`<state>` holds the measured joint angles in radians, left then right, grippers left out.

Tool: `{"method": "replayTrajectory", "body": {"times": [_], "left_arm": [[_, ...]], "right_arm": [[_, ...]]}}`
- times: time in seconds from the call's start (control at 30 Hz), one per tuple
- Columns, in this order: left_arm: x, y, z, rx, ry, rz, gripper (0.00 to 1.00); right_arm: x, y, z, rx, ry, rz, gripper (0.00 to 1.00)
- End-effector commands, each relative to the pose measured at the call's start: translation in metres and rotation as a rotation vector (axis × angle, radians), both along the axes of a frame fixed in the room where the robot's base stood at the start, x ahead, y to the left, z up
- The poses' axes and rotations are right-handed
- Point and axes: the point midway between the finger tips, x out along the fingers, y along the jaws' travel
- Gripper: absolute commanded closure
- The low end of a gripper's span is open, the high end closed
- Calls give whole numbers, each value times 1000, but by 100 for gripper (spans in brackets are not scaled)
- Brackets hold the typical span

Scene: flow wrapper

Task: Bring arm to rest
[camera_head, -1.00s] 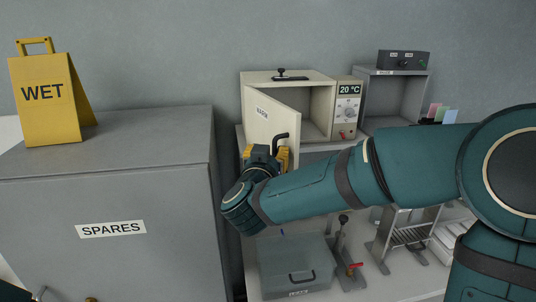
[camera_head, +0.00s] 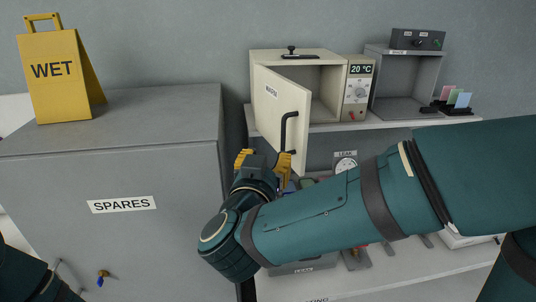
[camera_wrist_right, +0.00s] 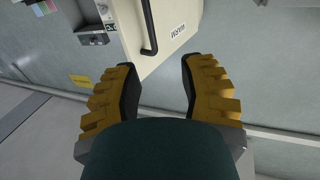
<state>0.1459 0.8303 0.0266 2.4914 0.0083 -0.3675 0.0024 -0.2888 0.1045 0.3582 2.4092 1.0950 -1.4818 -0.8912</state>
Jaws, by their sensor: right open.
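My right arm reaches across from the right in the head view. Its gripper (camera_head: 264,162) has yellow fingers and is just below the black handle of the open cabinet door (camera_head: 278,112). In the right wrist view the gripper (camera_wrist_right: 160,88) is open and empty, with the door handle (camera_wrist_right: 149,28) beyond the fingertips and apart from them. The cream cabinet (camera_head: 320,85) stands with its door swung out to the front left. Part of my left arm shows at the lower left of the head view; its gripper is out of frame.
A grey SPARES cabinet (camera_head: 120,235) with a yellow WET sign (camera_head: 58,80) on top stands at the left. A 20 °C control panel (camera_head: 357,92) and a grey open box (camera_head: 405,85) are on the shelf. My arm hides much of the lower bench.

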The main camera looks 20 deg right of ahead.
Motion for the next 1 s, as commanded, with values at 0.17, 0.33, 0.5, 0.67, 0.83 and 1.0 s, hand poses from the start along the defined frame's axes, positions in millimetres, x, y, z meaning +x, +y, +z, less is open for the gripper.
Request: {"method": "replayTrajectory", "body": {"times": [0.17,0.33,0.5,0.67,0.83,1.0], "left_arm": [[0,0,0,0,0,0,53],[0,0,0,0,0,0,53],[0,0,-5,0,1,0,53],[-1,-1,-18,2,4,-2,53],[-2,-1,-32,2,7,-4,53],[-4,-2,-45,4,11,-6,53]], "right_arm": [[0,0,0,0,0,0,59],[0,0,0,0,1,1,59],[17,5,-31,18,37,59,59],[50,19,-119,94,161,219,59],[60,33,-237,230,374,388,59],[34,42,-351,391,634,501,59]]}}
